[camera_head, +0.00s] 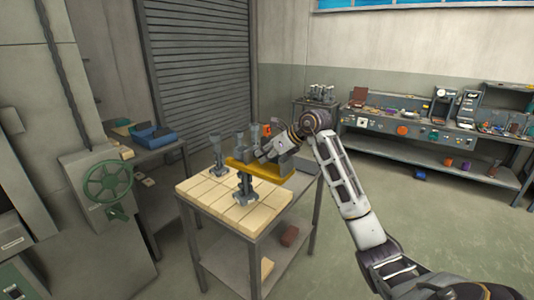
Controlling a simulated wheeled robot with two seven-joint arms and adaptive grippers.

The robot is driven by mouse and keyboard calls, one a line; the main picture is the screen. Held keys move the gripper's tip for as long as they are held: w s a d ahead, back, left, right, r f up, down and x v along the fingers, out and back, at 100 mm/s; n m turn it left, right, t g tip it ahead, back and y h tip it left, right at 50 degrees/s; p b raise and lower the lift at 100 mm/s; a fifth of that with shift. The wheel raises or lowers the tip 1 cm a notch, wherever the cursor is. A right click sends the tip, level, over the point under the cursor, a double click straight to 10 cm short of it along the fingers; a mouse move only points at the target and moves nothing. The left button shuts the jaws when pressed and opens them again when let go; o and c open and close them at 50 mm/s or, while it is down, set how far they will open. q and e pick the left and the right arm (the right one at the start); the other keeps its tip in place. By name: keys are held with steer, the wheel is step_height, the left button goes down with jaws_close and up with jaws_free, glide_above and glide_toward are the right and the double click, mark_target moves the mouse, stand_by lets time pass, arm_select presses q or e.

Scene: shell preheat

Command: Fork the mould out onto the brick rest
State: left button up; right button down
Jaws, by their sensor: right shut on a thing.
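The brick rest (205,191) is a metal-framed table topped with pale bricks, at centre left. A grey metal piece (245,187) with a broad foot stands upright near its front middle. A similar grey piece (218,160) stands at its back left. A yellow fork-like tool (268,172) lies level across the back right of the bricks; I cannot tell whether it touches them. More grey upright parts (240,143) show just behind or on it. My right gripper (266,152) is shut on the yellow tool, its grip partly hidden. Which grey piece is the mould is unclear. My left gripper is out of view.
A furnace-like cabinet with a green handwheel (107,181) stands at left. Behind it is a side table with a blue tray (152,137). A small stand with grey parts (320,92) and a cluttered workbench (405,129) are at the back. The floor at right is clear.

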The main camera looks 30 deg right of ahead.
mark_target(265, 166)
steer(key=shift+f+b, duration=2)
steer(key=shift+f, duration=0.5)
steer(key=shift+f+b, duration=1.2)
steer(key=shift+f, duration=0.2)
stand_by(1.2)
steer(key=shift+s+f+b, duration=0.2)
steer(key=shift+f+b, duration=0.35)
steer(key=shift+b, duration=0.05)
stand_by(0.4)
steer(key=shift+s+d, duration=0.1)
steer(key=shift+d, duration=0.05)
stand_by(0.3)
steer(key=s+b, duration=0.1)
steer(key=s+d+b, duration=0.1)
steer(key=s, duration=0.1)
steer(key=s+b, duration=0.1)
steer(key=shift+s+d+b, duration=0.25)
steer(key=shift+d+b, duration=0.15)
stand_by(0.4)
